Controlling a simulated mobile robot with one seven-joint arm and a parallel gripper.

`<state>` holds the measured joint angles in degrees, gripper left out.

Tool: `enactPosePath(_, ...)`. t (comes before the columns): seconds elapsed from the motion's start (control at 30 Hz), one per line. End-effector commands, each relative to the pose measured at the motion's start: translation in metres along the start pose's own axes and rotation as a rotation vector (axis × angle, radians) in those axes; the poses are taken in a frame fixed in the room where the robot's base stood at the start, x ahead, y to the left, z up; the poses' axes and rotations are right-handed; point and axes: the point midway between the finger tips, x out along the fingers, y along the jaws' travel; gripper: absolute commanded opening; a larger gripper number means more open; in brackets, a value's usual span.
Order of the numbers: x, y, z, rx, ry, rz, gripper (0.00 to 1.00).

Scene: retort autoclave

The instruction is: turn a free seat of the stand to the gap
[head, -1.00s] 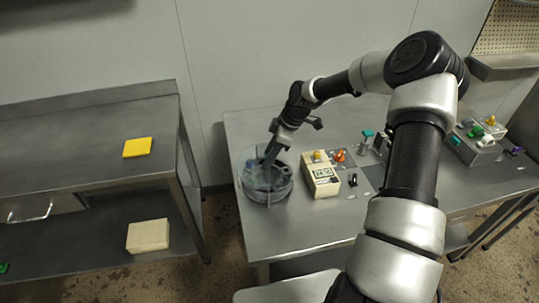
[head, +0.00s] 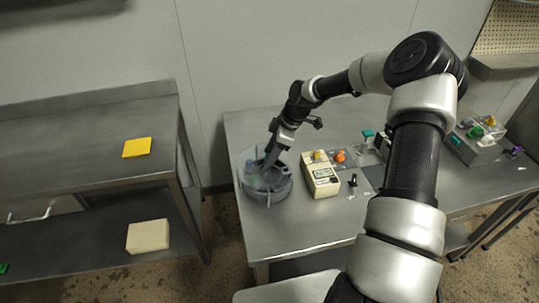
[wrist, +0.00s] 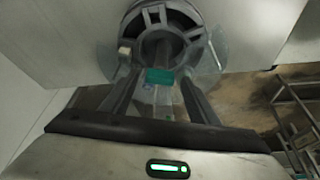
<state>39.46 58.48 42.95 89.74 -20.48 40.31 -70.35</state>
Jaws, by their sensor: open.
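The stand (head: 264,192) is a round, grey-blue carousel with raised divider walls, near the left end of the steel table. In the wrist view it shows as a dark grey ring (wrist: 157,16) with spokes and a clear plate (wrist: 212,55) around it. My gripper (head: 268,166) points down into the stand from above. In the wrist view its two dark fingers stand apart, so it is open. A small teal piece (wrist: 160,76) shows between the fingers; I cannot tell whether they touch it. A pale block (wrist: 125,51) sits by the ring. The gap and the seats are hard to make out.
A cream device with a display (head: 320,176) stands just right of the stand. A separate shelf unit (head: 80,160) at left carries a yellow pad (head: 137,147). The front of the table is clear.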

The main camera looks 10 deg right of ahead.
Motion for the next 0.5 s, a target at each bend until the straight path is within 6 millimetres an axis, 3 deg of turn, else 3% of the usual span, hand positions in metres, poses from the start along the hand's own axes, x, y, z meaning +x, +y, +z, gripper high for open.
enactPosePath(0.17,-0.020,0.001,0.001,0.000,-0.001,0.004,0.55)
enactPosePath(0.5,-0.101,0.002,0.001,0.001,-0.002,0.006,0.55)
